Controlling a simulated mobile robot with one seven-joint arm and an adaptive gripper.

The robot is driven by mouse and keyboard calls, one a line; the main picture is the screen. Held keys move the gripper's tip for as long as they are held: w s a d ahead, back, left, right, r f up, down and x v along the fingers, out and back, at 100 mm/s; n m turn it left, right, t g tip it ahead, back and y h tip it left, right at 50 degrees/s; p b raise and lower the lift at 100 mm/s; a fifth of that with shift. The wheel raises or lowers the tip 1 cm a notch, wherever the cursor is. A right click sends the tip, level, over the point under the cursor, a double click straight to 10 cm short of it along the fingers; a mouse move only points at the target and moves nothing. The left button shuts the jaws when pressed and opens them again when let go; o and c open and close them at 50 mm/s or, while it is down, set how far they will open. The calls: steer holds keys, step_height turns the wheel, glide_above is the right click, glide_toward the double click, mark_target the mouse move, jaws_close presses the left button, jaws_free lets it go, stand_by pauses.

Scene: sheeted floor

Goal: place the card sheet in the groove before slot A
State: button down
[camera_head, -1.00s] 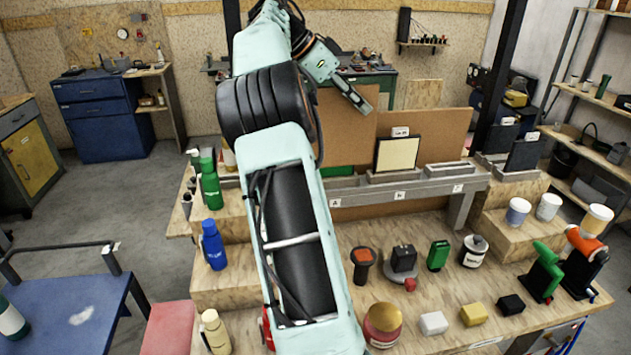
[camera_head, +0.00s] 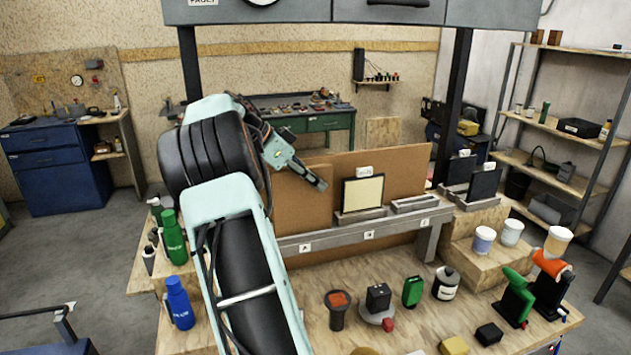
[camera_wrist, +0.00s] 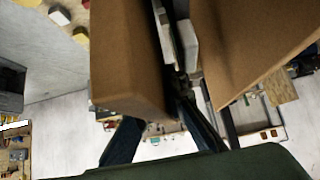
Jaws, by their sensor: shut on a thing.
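The card sheet (camera_head: 300,205) is a plain brown panel in the head view. It stands upright, its lower edge close behind the grey rail near label A (camera_head: 305,247). My gripper (camera_head: 321,184) is shut on it near its right upper edge. The groove before slot A is hidden by the rail and the sheet, so I cannot tell whether the lower edge is inside it. In the wrist view brown panels fill both sides of my gripper (camera_wrist: 180,75); the contact is unclear there.
A black-framed cream panel (camera_head: 363,192) stands in a holder near label B (camera_head: 369,235). An empty grey holder (camera_head: 415,204) is right of it. A larger brown board (camera_head: 400,170) stands behind. Bottles (camera_head: 180,302) and small items crowd the wooden bench.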

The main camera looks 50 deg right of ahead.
steer(key=c, duration=2.3)
jaws_free()
steer(key=shift+f, duration=0.1)
steer(key=shift+o, duration=0.2)
steer(key=v, duration=1.2)
